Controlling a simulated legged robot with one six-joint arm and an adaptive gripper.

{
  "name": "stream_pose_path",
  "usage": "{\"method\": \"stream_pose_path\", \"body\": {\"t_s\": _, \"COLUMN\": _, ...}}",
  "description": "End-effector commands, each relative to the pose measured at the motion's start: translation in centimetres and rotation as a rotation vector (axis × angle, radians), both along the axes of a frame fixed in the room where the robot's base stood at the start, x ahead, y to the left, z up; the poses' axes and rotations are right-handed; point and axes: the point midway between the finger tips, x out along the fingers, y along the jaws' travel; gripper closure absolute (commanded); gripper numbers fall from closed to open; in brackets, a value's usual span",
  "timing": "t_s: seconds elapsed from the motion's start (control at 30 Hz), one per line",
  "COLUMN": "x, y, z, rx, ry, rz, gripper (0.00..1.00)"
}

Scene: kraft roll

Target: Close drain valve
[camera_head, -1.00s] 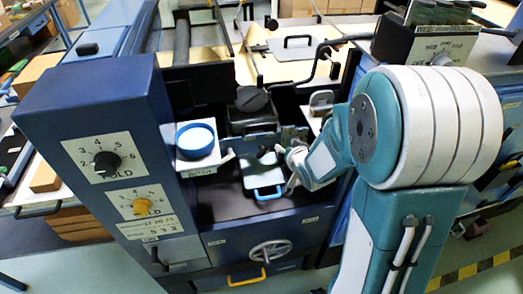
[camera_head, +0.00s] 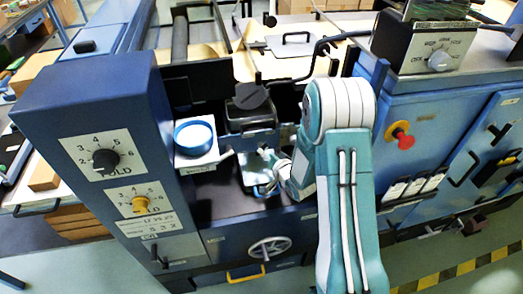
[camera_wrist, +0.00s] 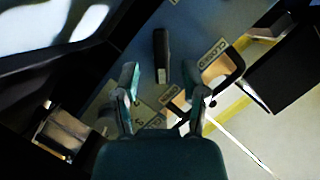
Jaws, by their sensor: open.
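A black lever handle (camera_wrist: 161,55), which looks like the drain valve, stands on a blue panel in the wrist view. A "CLOSED" label (camera_wrist: 213,54) is to its right, and a smaller label lies below it. My gripper (camera_wrist: 166,84) is open, its two fingers spread below and to either side of the lever.
A blue-rimmed round pot (camera_head: 194,138) stands left of my gripper. A handwheel (camera_head: 270,248) and a yellow handle (camera_head: 245,273) are on the front below. A dial box (camera_head: 104,160) rises at left. A red knob (camera_head: 404,140) is right of my arm.

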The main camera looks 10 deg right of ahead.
Motion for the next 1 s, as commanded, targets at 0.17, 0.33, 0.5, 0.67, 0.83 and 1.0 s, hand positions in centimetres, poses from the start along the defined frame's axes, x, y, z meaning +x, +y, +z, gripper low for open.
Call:
{"method": "stream_pose_path", "body": {"t_s": 0.17, "x": 2.4, "y": 0.8, "z": -0.7, "rx": -0.001, "ry": -0.001, "rz": 0.001, "gripper": 0.44}}
{"method": "stream_pose_path", "body": {"t_s": 0.33, "x": 3.4, "y": 1.0, "z": -1.0, "rx": 0.000, "ry": 0.001, "rz": 0.001, "gripper": 0.44}}
{"method": "stream_pose_path", "body": {"t_s": 0.5, "x": 3.5, "y": 1.1, "z": -1.0, "rx": 0.000, "ry": 0.000, "rz": 0.000, "gripper": 0.44}}
{"method": "stream_pose_path", "body": {"t_s": 0.67, "x": 3.5, "y": 1.1, "z": -1.0, "rx": 0.000, "ry": 0.000, "rz": 0.000, "gripper": 0.80}}
{"method": "stream_pose_path", "body": {"t_s": 0.83, "x": 3.5, "y": 1.0, "z": -1.0, "rx": 0.000, "ry": 0.001, "rz": -0.001, "gripper": 1.00}}
{"method": "stream_pose_path", "body": {"t_s": 1.0, "x": 3.5, "y": 1.0, "z": -1.0, "rx": -0.007, "ry": 0.001, "rz": -0.001, "gripper": 1.00}}
